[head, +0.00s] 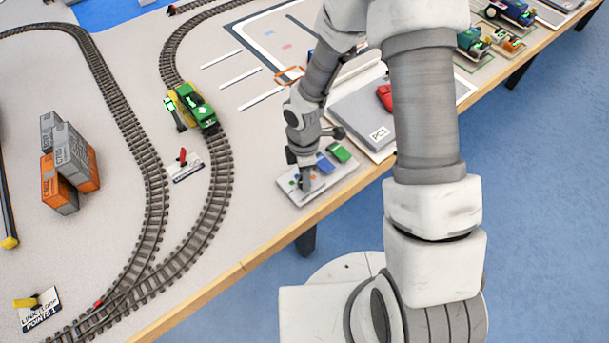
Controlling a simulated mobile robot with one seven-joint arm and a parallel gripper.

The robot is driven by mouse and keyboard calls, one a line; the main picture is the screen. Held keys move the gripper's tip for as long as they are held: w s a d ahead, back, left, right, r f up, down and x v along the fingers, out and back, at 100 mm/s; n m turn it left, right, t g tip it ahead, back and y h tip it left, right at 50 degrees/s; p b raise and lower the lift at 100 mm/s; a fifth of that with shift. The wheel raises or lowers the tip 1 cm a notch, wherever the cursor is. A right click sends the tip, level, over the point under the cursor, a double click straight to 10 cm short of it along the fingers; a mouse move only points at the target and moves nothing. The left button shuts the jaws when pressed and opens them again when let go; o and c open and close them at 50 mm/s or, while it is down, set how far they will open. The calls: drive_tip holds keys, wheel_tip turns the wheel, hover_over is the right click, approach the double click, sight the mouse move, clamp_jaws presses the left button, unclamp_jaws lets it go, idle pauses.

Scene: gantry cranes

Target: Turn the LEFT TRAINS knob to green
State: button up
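A light grey control panel (326,181) lies at the table's front edge in the head view. It carries a green block (339,152), a blue block (325,163) and small coloured marks near its left end. My gripper (304,186) points down at the left part of this panel, at or just above its surface. Its fingertips are small and dark here, and I cannot tell whether they are open or closed on anything. The LEFT TRAINS knob cannot be made out; the gripper covers part of the panel, and no label on it is legible.
A green and yellow train (193,106) stands on the curved track (213,180) to the left. A small red lever (183,157) on a plate is beside the track. Grey and orange containers (70,165) stand further left. A grey block with a red car (385,97) is behind my arm.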

clamp_jaws()
drive_tip(key=m+b, duration=0.1)
drive_tip(key=m, duration=0.2)
drive_tip(key=shift+m, duration=0.4)
drive_tip(key=shift+m+b, duration=0.7)
drive_tip(key=shift+m, duration=1.3)
drive_tip(key=o, duration=0.6)
unclamp_jaws()
